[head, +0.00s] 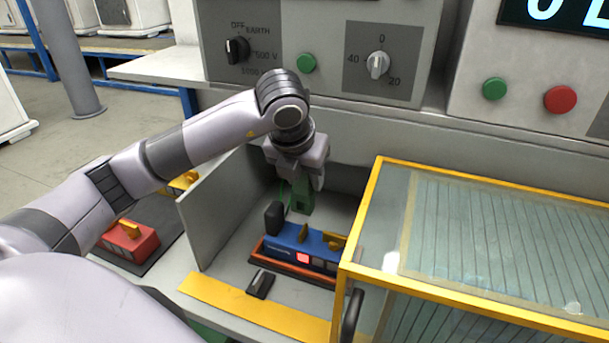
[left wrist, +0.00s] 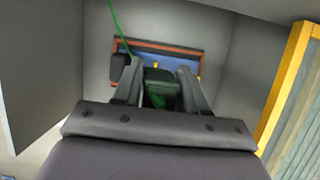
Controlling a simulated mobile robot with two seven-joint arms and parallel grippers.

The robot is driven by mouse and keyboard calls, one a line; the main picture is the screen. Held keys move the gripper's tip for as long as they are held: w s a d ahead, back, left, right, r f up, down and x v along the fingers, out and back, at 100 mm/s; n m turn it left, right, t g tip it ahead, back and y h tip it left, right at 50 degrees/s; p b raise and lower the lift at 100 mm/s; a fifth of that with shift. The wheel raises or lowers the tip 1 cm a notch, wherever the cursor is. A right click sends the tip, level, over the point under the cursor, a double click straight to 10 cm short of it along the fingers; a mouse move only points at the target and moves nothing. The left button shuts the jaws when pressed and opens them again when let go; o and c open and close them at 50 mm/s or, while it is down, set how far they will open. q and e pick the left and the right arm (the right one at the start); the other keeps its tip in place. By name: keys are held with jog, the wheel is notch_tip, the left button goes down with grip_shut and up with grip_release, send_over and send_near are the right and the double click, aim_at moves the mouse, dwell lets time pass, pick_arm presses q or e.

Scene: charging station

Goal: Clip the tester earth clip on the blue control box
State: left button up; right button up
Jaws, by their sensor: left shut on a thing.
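The blue control box (head: 300,248) sits in an orange-red tray inside the grey-walled bay, with yellow parts on top and a lit red square on its front. My left gripper (head: 298,190) is above and behind the box, pointing down. It is shut on the green earth clip (head: 299,203), which appears above the box and apart from it. In the left wrist view the clip (left wrist: 160,88) sits between the two fingers, with a green cord running up from it, and the blue box (left wrist: 140,56) shows behind it, partly hidden. My right gripper is not in view.
A yellow-framed clear guard (head: 470,240) stands right of the bay. A grey wall (head: 218,212) bounds the bay on the left. A black block (head: 274,217) stands at the box's left end. A small dark object (head: 261,284) lies in front. A red box (head: 130,242) stands further left.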

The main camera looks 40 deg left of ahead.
aim_at(302, 200)
pick_arm(q)
jog(key=shift+f+b, duration=2.8)
jog(key=shift+f, duration=0.25)
jog(key=shift+f+b, duration=0.7)
jog(key=shift+f, duration=0.05)
jog(key=o, duration=1.2)
jog(key=shift+c, duration=0.2)
